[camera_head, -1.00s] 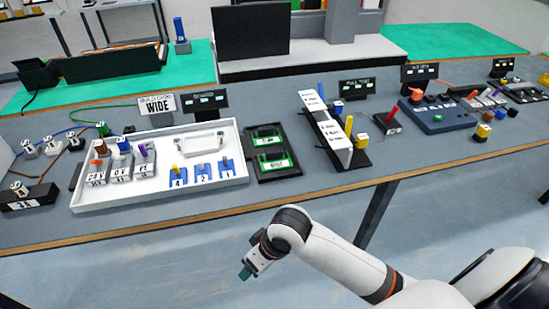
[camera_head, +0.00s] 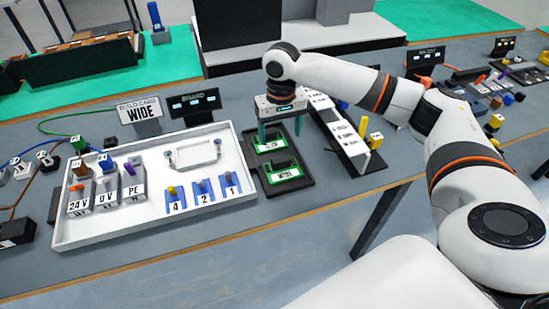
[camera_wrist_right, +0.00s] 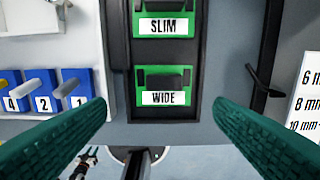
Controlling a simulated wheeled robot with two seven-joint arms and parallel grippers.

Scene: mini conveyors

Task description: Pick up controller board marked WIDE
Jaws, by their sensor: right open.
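The controller board marked WIDE (camera_head: 287,176) is a green board with a dark block and a white label, lying in the nearer slot of a black holder (camera_head: 308,181). In the right wrist view the WIDE board (camera_wrist_right: 164,91) sits between and beyond my fingertips. A similar board marked SLIM (camera_head: 269,144) lies in the farther slot; it also shows in the right wrist view (camera_wrist_right: 165,20). My right gripper (camera_head: 282,136) is open and empty above the holder, its green fingers (camera_wrist_right: 160,106) wide apart on either side of it.
A white tray (camera_head: 95,238) with terminal blocks and blue numbered parts stands left of the holder. A white size-marked rack (camera_head: 335,125) stands close on the right. A build card reading WIDE (camera_head: 140,110) stands behind the tray.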

